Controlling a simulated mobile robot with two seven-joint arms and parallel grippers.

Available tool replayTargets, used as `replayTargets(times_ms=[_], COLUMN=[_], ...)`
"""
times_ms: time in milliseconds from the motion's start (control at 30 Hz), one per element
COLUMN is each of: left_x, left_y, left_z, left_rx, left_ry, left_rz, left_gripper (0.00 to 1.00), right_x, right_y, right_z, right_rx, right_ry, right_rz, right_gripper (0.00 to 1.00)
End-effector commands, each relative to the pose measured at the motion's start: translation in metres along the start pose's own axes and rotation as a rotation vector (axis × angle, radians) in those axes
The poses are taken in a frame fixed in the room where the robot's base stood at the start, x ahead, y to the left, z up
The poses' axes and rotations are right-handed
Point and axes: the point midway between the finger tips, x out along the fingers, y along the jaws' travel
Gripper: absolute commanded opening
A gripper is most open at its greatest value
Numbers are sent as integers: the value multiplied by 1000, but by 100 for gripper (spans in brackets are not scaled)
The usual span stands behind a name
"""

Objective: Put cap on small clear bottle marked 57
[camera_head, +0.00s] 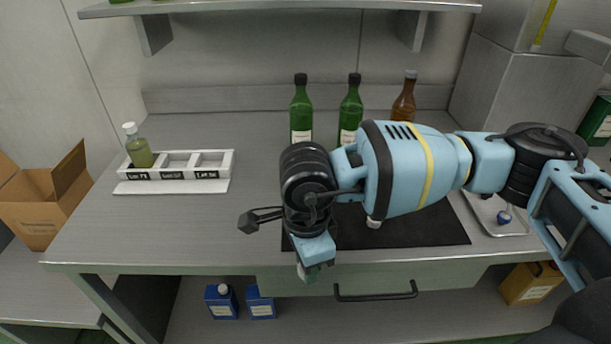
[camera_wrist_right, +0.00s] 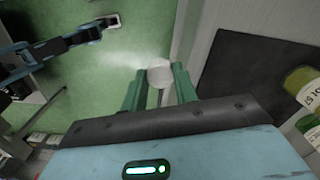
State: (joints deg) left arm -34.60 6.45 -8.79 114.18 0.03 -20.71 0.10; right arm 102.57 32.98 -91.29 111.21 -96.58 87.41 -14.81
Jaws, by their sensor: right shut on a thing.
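My right gripper (camera_wrist_right: 160,88) is shut on a small round white cap (camera_wrist_right: 159,70), held between its green fingertips. In the head view this gripper (camera_head: 308,274) points down in front of the table's front edge, and the cap is hidden there. Two bottles with pale labels, one with yellow-green contents (camera_wrist_right: 301,82) and one partly cut off (camera_wrist_right: 313,122), show at the right of the wrist view, apart from the gripper. In the head view my right arm covers most of the mat area. My left gripper (camera_wrist_right: 108,22) shows small in the wrist view, its jaws unclear.
A dark mat (camera_head: 430,232) lies on the grey table. A white rack (camera_head: 210,161) at left holds a bottle with a white top (camera_head: 139,147). Two green bottles (camera_head: 301,112) (camera_head: 350,112) and a brown one (camera_head: 404,98) stand behind my arm. A tray (camera_head: 483,212) lies right.

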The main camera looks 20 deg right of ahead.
Motion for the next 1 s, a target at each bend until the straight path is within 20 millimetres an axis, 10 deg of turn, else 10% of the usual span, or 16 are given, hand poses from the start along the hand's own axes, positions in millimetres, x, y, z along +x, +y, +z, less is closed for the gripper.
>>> replayTargets(times_ms=[600, 1000], left_x=[0, 0], left_y=[0, 0], left_z=[1, 1], left_rx=[0, 0], left_ry=[-1, -2], left_rz=[0, 0], left_gripper=[75, 75], right_x=[4, 4], right_y=[37, 52], right_z=[-78, -98], right_rx=[-1142, -1507], right_ry=[1, 3], right_rz=[0, 0], right_gripper=[8, 8])
